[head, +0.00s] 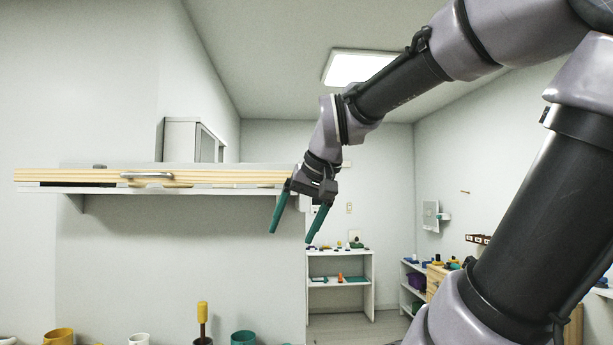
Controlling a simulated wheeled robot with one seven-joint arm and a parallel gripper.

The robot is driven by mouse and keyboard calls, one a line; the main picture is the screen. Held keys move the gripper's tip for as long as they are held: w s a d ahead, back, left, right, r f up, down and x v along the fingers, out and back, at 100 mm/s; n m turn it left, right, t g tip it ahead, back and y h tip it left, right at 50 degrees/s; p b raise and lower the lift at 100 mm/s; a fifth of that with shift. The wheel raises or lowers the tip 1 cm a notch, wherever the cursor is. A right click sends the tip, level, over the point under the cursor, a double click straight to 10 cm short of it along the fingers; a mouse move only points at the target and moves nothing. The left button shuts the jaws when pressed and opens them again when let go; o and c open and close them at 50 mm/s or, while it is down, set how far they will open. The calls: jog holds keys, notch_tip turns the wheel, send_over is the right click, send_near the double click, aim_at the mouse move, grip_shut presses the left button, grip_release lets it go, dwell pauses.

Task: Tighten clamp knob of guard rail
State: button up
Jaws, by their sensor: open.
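A long pale wooden bar (230,177) runs along the front of a white wall shelf (200,191) on the left; it may be the guard rail, but I cannot be sure. A metal handle (147,175) is on its front. My gripper (292,236) points downward near the bar's right end. Its two teal fingers are spread apart with nothing between them. The gripper overlaps the bar's end in the picture, and I cannot tell whether they touch.
A white box-like cabinet (182,140) stands behind the bar. Along the bottom left are a yellow mug (58,337), a teal cup (243,338) and a yellow-topped brown-handled thing (202,318). A low white shelf unit (340,299) with small items stands at the back.

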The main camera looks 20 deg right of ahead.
jog(key=w+d+r+g+h, duration=0.1)
jog(key=w+d+r+h, duration=0.1)
jog(key=w+d+r, duration=0.55)
jog(key=w+d+r+g+h, duration=0.1)
jog(key=w+d+r, duration=0.2)
jog(key=w+r, duration=0.9)
jog(key=f, duration=0.2)
jog(key=d+f, duration=0.1)
jog(key=f, duration=0.4)
jog(key=shift+w+d, duration=0.25)
jog(key=shift+d, duration=0.05)
grip_shut()
jog(key=shift+d+m+y, duration=0.1)
jog(key=shift+m+y, duration=0.2)
